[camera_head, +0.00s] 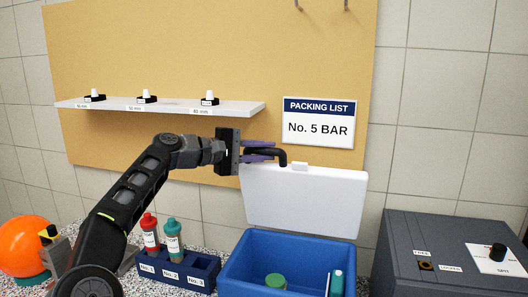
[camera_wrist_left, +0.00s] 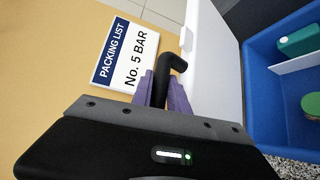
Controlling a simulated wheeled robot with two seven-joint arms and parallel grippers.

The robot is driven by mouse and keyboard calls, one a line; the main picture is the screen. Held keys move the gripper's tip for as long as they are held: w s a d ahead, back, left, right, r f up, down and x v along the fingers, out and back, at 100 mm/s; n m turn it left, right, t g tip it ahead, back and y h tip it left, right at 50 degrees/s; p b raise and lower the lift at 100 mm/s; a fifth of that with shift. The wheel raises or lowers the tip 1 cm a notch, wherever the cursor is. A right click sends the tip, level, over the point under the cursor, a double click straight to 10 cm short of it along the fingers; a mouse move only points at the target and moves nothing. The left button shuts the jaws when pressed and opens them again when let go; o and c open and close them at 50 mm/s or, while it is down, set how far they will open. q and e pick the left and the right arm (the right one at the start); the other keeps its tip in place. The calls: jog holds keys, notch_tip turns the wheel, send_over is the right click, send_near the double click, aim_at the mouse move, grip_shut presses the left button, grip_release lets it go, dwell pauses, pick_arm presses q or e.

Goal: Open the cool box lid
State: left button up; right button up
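The blue cool box (camera_head: 235,275) stands at the lower middle of the head view. Its white lid (camera_head: 305,205) stands raised and leaning back at the box's rear, so the inside shows. The lid also shows in the left wrist view (camera_wrist_left: 207,50). My left gripper (camera_head: 268,151) is at the lid's upper left corner, its purple fingers closed around a black bent bar (camera_head: 282,158). The bar shows between the fingers in the left wrist view (camera_wrist_left: 178,62). I cannot tell whether the bar touches or joins the lid. My right gripper is out of view.
Inside the box are a green-lidded container (camera_head: 276,281) and a teal item (camera_head: 337,282). A blue rack (camera_head: 205,268) with red and teal bottles stands left of it, a dark grey machine (camera_head: 440,265) right. A white shelf (camera_head: 235,108) and packing list (camera_head: 318,123) are behind.

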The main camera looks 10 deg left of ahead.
pick_arm(q)
jog(key=o, duration=0.4)
jog(key=shift+o, duration=0.2)
jog(key=shift+s+a, duration=0.1)
jog(key=shift+s+a, duration=0.15)
jog(key=shift+a, duration=0.05)
jog(key=b+v, duration=0.3)
jog(key=v, duration=0.3)
jog(key=shift+s+a, duration=0.1)
jog(key=shift+s+a+r, duration=0.2)
jog(key=shift+s+a, duration=0.1)
